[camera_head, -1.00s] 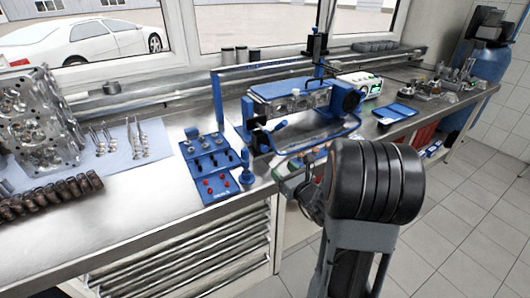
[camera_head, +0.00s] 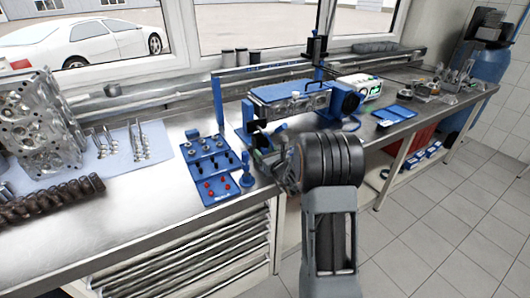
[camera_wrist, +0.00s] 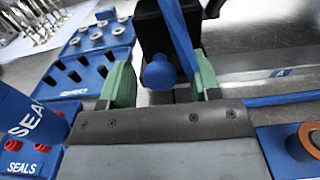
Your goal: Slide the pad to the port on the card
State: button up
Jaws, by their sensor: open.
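My gripper (camera_wrist: 163,84) is open in the wrist view, with green fingertips left and right of a blue round knob (camera_wrist: 160,72). The knob sits before a black block, crossed by a blue bar (camera_wrist: 178,35); I cannot tell whether the fingers touch it. In the head view my gripper (camera_head: 283,166) is partly hidden by my dark wrist, at the front of a blue test stand (camera_head: 247,118) that holds a metal cylinder head (camera_head: 290,106). I cannot clearly pick out the pad or its port. A small white piece (camera_head: 385,122) by the blue tray may be the card.
A blue seals rack (camera_head: 212,165) stands left of my gripper; its labelled edge and a blue post (camera_wrist: 25,112) are close in the wrist view. An orange-ringed part (camera_wrist: 309,137) is at right. A blue tray (camera_head: 396,111) lies on the bench further right.

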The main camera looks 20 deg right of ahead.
jog(key=shift+w, duration=0.15)
grip_shut()
dwell(0.5)
